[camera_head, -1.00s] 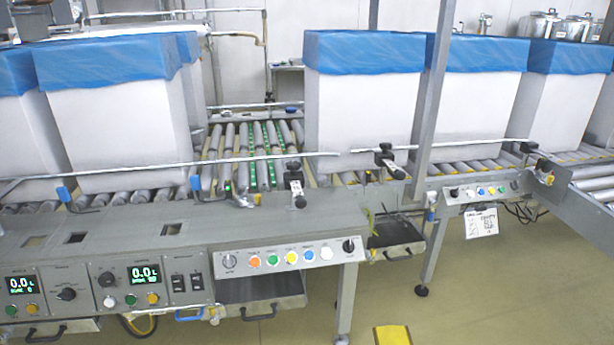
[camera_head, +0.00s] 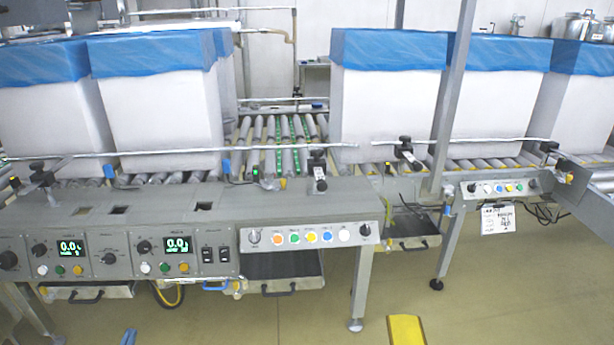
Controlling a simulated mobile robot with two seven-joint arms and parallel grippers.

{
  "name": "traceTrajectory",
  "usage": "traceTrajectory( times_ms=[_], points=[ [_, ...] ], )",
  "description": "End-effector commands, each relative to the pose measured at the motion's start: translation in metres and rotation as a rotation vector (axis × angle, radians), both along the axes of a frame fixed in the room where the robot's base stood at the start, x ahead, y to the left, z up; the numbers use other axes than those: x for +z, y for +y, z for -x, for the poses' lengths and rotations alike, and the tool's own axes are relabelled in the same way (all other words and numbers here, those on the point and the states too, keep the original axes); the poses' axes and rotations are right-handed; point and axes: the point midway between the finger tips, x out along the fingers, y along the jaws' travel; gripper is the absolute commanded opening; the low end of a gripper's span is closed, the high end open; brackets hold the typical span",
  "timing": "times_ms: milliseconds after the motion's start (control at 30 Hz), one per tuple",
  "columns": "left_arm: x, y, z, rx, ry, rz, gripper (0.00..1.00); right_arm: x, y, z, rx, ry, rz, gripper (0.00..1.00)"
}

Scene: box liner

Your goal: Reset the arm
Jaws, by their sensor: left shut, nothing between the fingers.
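The blue tips of my left gripper (camera_head: 128,337) just show at the bottom edge, left of centre, over the floor and below the control panels. They are together with nothing between them. The rest of that gripper and its arm are out of the picture. My right gripper and arm do not show.
A roller conveyor (camera_head: 270,140) runs across behind a grey control bench (camera_head: 150,205). White boxes with blue liners, such as the near-left one (camera_head: 160,110), stand on it. A yellow strip (camera_head: 406,330) is at the bottom edge. The floor (camera_head: 480,310) is clear on the right.

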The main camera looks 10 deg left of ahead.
Motion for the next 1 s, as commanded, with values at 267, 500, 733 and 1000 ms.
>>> traceTrajectory(
  times_ms=[267,500,733,1000],
  points=[
    [0.029,-0.097,0.007,-0.267,0.121,0.051,0.00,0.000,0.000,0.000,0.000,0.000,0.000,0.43],
    [0.079,-0.218,0.049,-0.541,0.285,0.090,0.00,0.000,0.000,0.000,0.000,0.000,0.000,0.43],
    [0.142,-0.301,0.109,-0.702,0.432,0.095,0.00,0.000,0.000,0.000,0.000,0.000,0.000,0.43],
    [0.207,-0.340,0.163,-0.758,0.532,0.103,0.00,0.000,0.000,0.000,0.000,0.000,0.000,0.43]
  ],
)
